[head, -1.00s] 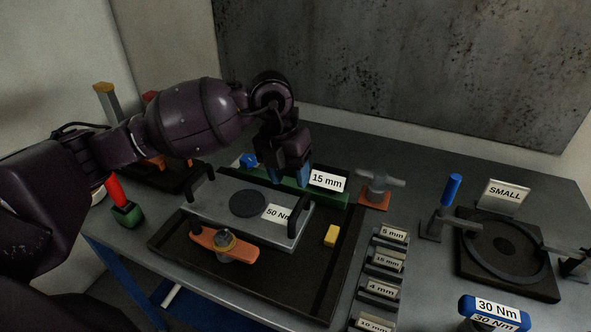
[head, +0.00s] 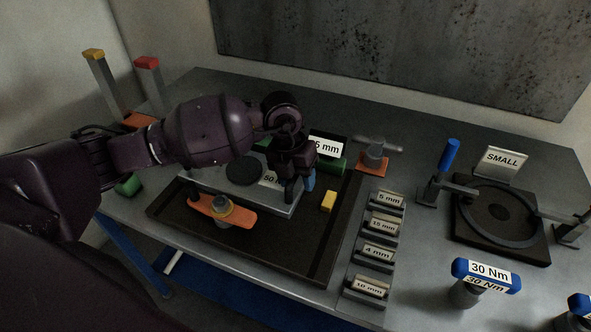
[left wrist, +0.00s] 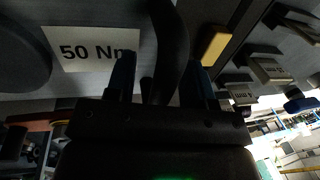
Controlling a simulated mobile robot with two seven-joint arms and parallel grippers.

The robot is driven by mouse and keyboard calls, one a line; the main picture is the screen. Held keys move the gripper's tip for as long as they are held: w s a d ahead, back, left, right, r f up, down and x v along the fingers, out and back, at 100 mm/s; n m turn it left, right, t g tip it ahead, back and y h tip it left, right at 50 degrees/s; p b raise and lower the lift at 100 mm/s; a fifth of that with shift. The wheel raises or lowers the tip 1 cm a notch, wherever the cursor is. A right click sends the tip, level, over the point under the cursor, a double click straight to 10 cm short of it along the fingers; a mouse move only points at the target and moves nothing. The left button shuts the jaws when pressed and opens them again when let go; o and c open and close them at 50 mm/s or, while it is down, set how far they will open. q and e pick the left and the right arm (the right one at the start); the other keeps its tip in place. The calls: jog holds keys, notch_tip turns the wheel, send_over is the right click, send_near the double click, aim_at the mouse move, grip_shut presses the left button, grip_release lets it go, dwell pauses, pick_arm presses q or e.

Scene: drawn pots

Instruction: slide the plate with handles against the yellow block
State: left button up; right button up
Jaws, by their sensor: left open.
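The grey plate with handles (head: 212,180) lies in a dark tray (head: 295,258) and carries a dark disc and a "50 Nm" label, partly hidden by my arm. The small yellow block (head: 328,201) stands in the tray to the right of the plate, with a gap between them. My left gripper (head: 299,188) is at the plate's right end, its blue fingers pointing down. In the left wrist view the plate's black right handle (left wrist: 168,50) shows between the open fingers (left wrist: 161,80). The yellow block (left wrist: 213,45) is beyond the right finger. My right gripper is not in view.
An orange lever with a round knob (head: 222,208) sits at the plate's front edge. A green block with a label (head: 335,163) is behind the plate. Labelled holders (head: 378,252) line the tray's right side. A black round fixture (head: 497,215) stands farther right.

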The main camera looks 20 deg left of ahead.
pick_arm(q)
grip_shut()
dwell(0.3)
dwell(0.5)
dwell(0.7)
jog(key=shift+d, duration=0.2)
dwell(0.4)
